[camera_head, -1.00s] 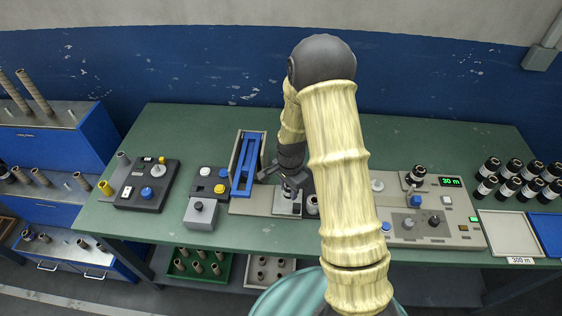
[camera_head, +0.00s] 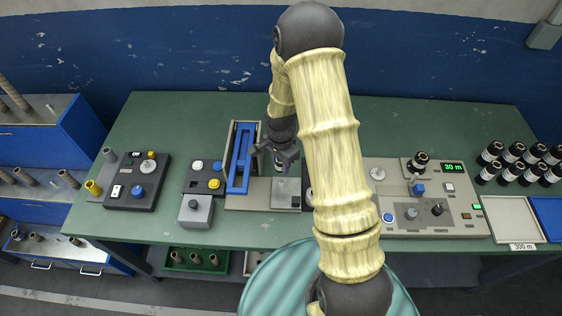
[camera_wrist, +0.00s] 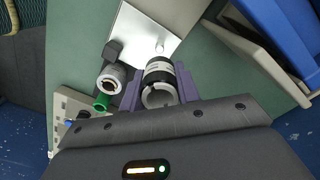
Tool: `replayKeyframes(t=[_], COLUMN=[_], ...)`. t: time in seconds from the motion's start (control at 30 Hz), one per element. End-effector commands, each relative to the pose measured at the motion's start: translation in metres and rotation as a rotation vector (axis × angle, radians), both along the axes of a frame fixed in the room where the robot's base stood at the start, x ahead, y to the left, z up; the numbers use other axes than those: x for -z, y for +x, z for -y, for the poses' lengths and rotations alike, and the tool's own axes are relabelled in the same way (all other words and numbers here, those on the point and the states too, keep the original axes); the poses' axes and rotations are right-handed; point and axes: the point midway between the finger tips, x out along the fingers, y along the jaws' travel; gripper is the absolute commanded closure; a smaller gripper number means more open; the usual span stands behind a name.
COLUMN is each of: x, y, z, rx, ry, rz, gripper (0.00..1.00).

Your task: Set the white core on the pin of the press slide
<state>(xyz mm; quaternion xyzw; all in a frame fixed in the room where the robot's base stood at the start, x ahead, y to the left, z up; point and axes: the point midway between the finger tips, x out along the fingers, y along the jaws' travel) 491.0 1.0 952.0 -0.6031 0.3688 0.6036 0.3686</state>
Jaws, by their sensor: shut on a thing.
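My gripper (camera_head: 281,160) is shut on the white core (camera_wrist: 158,70), a short hollow cylinder with whitish and dark bands, held between the two purple-grey fingers in the wrist view. In the head view the held core is small and hard to make out. The press slide (camera_head: 287,188) is a bright metal plate in front of my gripper. Its pale pin (camera_wrist: 160,47) stands on the plate, just beyond the held core in the wrist view. The core looks apart from the pin, but its height above the plate is unclear.
A blue press frame (camera_head: 239,170) stands left of the plate. A grey ring-ended part (camera_wrist: 115,74) and a green-ended part (camera_wrist: 101,102) are beside the held core. A control panel (camera_head: 450,222) is to the right, partly hidden by my arm. Black rolls (camera_head: 494,152) stand far right.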

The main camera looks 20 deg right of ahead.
Motion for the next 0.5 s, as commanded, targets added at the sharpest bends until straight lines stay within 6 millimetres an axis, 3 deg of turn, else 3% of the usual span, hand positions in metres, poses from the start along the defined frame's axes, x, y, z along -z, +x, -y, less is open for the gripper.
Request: replayKeyframes(t=[0.5], x=[0.044], y=[0.0], z=[0.0], rx=[0.0], ry=[0.0], rz=[0.0], gripper=[0.9])
